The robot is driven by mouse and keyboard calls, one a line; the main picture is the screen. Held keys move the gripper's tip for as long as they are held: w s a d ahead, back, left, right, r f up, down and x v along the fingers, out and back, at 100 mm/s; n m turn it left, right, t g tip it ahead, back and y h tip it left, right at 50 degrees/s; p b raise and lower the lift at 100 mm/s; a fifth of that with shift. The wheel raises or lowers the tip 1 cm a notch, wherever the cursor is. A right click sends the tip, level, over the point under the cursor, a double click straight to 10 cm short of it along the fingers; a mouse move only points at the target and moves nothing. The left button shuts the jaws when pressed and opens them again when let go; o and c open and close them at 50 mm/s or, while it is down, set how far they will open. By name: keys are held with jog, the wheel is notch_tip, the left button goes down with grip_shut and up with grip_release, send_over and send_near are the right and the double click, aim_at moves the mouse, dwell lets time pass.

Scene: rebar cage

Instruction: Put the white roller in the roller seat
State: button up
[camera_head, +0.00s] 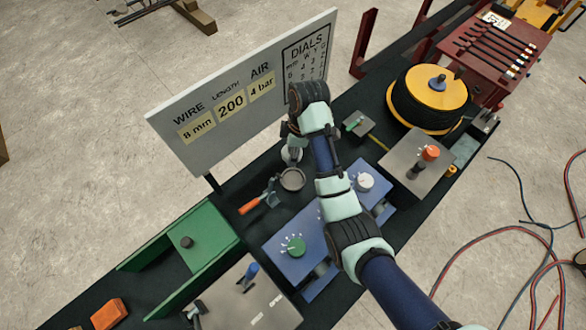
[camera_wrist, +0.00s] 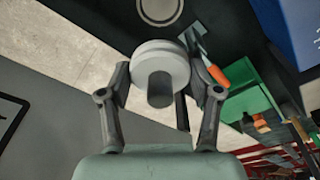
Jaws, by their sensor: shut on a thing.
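My gripper (camera_wrist: 159,78) is shut on the white roller (camera_wrist: 148,52), a thick white disc with a grey stub facing the wrist camera, one finger on each side. In the head view, the roller (camera_head: 291,156) shows small below my wrist, partly hidden by the arm. It is above the dark bench, close to a round grey dish (camera_head: 292,179). The dish also shows at the top edge of the wrist view (camera_wrist: 160,9). I cannot tell for sure which part is the roller seat.
A white sign board (camera_head: 235,100) stands along the bench's back edge, close to my wrist. An orange-handled trowel (camera_head: 258,199) lies beside the dish. A blue box with dials (camera_head: 285,235) stands in front, a green channel (camera_head: 190,255) left, a yellow-and-black spool (camera_head: 428,98) right.

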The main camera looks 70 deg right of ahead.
aim_at(292, 179)
notch_tip(292, 179, down, 18)
jog(key=b, duration=0.4)
jog(key=shift+r+b, duration=0.15)
jog(key=shift+b, duration=0.2)
jog(key=shift+f, duration=0.4)
jog(key=o, duration=1.5)
jog(key=r, duration=0.4)
jog(key=s+r+p, duration=0.1)
jog(key=r, duration=0.3)
jog(key=r+p, duration=0.1)
jog(key=r, duration=0.3)
jog(key=shift+s+d+r, duration=0.25)
jog(key=shift+s+r, duration=0.05)
jog(key=shift+s, duration=0.1)
jog(key=shift+w, duration=0.1)
